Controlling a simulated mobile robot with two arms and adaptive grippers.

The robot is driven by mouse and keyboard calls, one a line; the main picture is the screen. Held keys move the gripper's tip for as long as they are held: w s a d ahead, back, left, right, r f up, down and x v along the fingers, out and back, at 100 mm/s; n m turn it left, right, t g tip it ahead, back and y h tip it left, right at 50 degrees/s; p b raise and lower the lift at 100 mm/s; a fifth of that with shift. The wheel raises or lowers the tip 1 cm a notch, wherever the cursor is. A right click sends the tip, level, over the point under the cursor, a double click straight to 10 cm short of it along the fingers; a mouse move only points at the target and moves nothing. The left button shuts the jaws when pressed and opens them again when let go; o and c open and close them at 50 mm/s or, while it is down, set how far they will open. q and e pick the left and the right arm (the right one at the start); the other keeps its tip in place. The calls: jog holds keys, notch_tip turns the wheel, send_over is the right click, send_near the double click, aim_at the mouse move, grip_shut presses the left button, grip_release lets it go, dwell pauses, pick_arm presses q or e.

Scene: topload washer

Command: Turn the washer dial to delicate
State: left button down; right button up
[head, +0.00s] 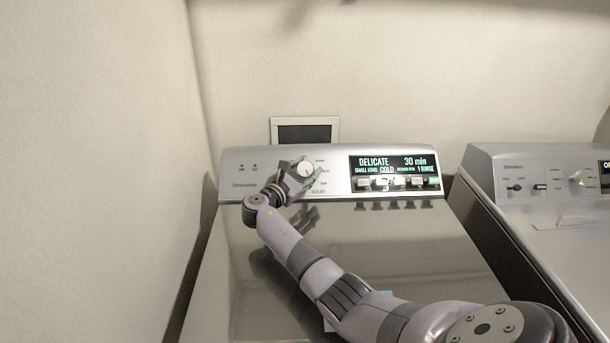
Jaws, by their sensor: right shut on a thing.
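The washer (410,248) is a silver top-loader with a shut lid and a raised control panel at its back. Its round white dial (306,169) sits left of the display (395,173). The display reads DELICATE, 30 min, COLD and 1 RINSE. My right gripper (305,172) is at the panel with its fingers closed around the dial. The fingers cover part of the dial's rim and some of the printed labels near it. My left gripper is not in view.
Several small switches (397,183) stick out below the display. A second silver appliance (560,220) stands close on the right with its own panel. A wall (95,170) is near on the left. A dark framed wall piece (305,132) is behind the panel.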

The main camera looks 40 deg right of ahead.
aim_at(302, 172)
jog(key=shift+m, duration=0.3)
jog(key=o, duration=1.2)
jog(key=shift+c, duration=0.2)
jog(key=v, duration=0.7)
jog(key=shift+a+r, duration=0.1)
jog(key=shift+a, duration=0.15)
jog(key=shift+r, duration=0.1)
